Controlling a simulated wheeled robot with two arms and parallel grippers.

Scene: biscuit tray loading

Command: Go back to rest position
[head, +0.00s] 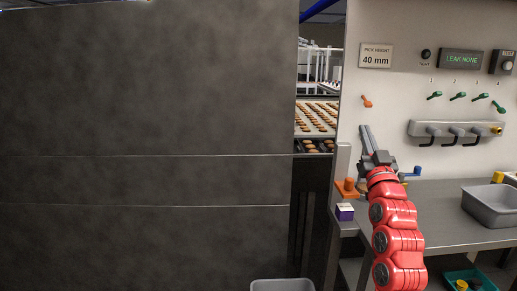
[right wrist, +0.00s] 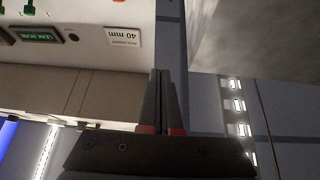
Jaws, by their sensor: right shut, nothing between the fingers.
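My right gripper (head: 367,140) is raised on its red arm at the right of the head view, in front of the light wall panel and above the grey bench. In the right wrist view its two dark fingers (right wrist: 162,75) point up the picture and lie together, with nothing between them. My left gripper does not show in the head view.
A big dark panel (head: 150,110) fills the left and middle. Behind a gap, trays of biscuits (head: 317,118) show. The bench (head: 440,215) holds a grey bin (head: 490,207), an orange piece (head: 348,187) and a small purple-and-white box (head: 345,212). Levers and a hook rail (head: 455,129) are on the wall.

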